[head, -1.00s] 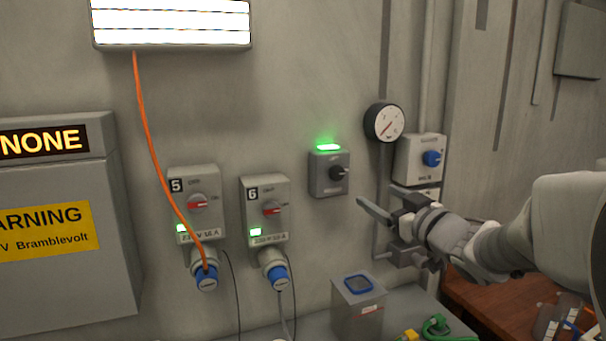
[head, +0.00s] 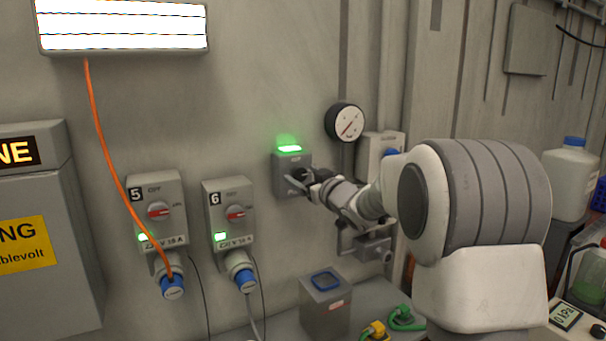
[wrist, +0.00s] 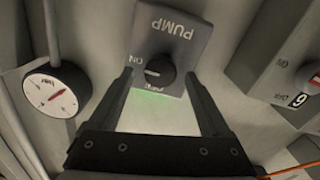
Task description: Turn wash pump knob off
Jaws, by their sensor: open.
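The wash pump box is a grey switch box (head: 284,162) on the wall with a lit green lamp (head: 289,149) on top. In the wrist view the box (wrist: 178,30) reads PUMP upside down, and its black round knob (wrist: 159,71) has a pale pointer line directed toward the ON mark at the left. My gripper (wrist: 163,82) is open, with one finger on each side of the knob; I cannot tell whether either touches it. In the head view my gripper (head: 303,182) is at the front of the box and hides the knob.
Sockets 5 (head: 157,215) and 6 (head: 231,215) are to the left, with an orange cable (head: 105,150).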

